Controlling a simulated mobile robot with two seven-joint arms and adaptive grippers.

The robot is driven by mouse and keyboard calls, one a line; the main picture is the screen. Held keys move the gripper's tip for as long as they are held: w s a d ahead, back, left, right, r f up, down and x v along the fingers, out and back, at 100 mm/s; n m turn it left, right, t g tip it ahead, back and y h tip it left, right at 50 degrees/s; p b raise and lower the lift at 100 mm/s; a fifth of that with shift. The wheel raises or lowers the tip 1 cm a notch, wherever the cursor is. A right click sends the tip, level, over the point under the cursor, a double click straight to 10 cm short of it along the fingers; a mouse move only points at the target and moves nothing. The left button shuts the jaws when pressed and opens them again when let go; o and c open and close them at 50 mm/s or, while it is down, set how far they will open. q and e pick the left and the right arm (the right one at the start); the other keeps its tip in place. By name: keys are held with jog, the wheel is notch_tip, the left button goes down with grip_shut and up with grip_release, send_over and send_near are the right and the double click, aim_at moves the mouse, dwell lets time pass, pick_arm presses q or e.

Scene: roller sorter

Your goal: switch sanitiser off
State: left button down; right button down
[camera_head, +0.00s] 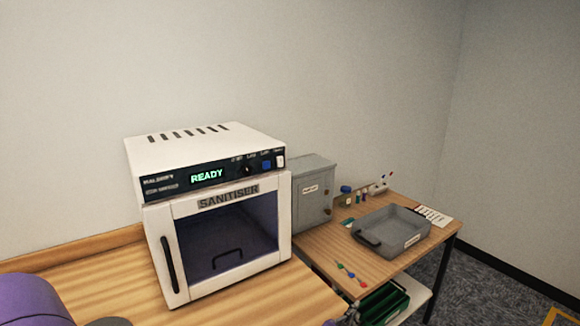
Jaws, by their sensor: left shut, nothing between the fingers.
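The white sanitiser (210,150) stands on the wooden bench, its glazed front door (215,205) shut. Its dark top panel carries a green display (207,175) reading READY. A black handle (168,265) runs down the door's left side. My left gripper (108,321) shows only as a grey part at the bottom left edge, well away from the panel; its fingertips are cut off. My right gripper is not in view.
A grey cabinet (313,190) stands right of the sanitiser. A lower side table holds a grey tray (392,232), small bottles (346,196) and coloured sticks (350,273). A green crate (384,302) sits below. The bench front (260,300) is clear.

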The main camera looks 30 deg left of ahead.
aim_at(281, 162)
pick_arm(q)
jog(key=w+a+r+y, duration=0.1)
jog(key=w+r+y, duration=0.1)
jog(key=w+r, duration=0.5)
jog(key=w+a+r+m+y, duration=0.1)
jog(key=w+a+r+y, duration=0.15)
jog(key=r, duration=0.95)
jog(key=w+a+r+y, duration=0.1)
jog(key=w+r+y, duration=0.3)
jog(key=r, duration=0.5)
notch_tip(281, 162, up, 6)
jog(key=a+g+y+b, duration=0.1)
jog(key=a+g+y, duration=0.1)
jog(key=a, duration=0.1)
jog(key=s+a+m+g+y, duration=0.1)
jog(key=s+a+g+y, duration=0.2)
jog(key=s+a+g, duration=0.2)
jog(key=shift+s+a+f+g+y, duration=0.4)
jog(key=shift+s+g, duration=0.5)
jog(key=shift+s, duration=0.35)
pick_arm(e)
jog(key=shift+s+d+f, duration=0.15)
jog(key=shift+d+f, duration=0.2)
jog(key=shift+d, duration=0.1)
pick_arm(q)
jog(key=shift+a, duration=0.15)
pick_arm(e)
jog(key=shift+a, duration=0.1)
